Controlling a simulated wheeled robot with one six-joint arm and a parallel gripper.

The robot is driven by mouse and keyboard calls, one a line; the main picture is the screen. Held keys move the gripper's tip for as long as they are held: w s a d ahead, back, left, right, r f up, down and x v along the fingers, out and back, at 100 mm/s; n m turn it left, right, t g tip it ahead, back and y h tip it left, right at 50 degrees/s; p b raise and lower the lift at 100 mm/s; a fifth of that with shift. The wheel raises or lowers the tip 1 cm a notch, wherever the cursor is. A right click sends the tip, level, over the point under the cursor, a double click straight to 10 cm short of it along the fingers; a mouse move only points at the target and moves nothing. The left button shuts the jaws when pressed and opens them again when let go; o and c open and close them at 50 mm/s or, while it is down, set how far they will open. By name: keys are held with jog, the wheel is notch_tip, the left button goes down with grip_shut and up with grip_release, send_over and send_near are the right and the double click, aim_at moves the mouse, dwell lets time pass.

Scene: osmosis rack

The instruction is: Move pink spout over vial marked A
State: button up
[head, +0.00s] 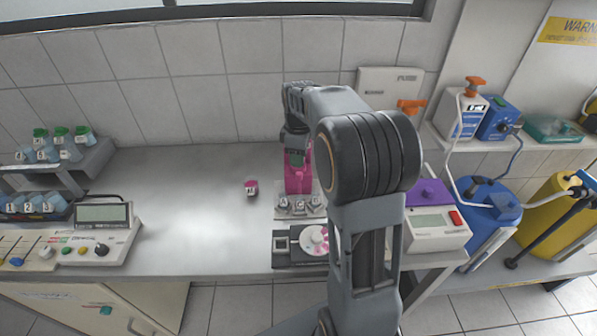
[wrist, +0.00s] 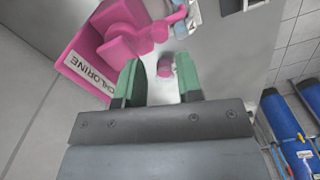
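A pink dispenser (head: 298,178) stands on the bench behind a small row of lettered vials (head: 299,205). The letters are too small to read surely; the left one looks like A (head: 283,204). In the wrist view the dispenser (wrist: 88,45), labelled CHLORINE, is at upper left, with its pink spout (wrist: 160,30) reaching right, toward vials partly cut off at the top edge (wrist: 190,18). My gripper (wrist: 160,68) is open, its green fingers apart, beside the spout. In the head view my gripper (head: 297,155) is at the dispenser's top, partly hidden by my arm.
A small pink vial (head: 251,187) stands alone on the bench; a pink thing (wrist: 166,66) shows between the fingers, apparently beyond them. A black device with a white disc (head: 313,240) is in front of the vials. A purple-topped meter (head: 435,225) is right.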

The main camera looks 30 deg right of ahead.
aim_at(299, 173)
jog(key=shift+f, duration=3.15)
jog(key=shift+c, duration=0.5)
grip_shut()
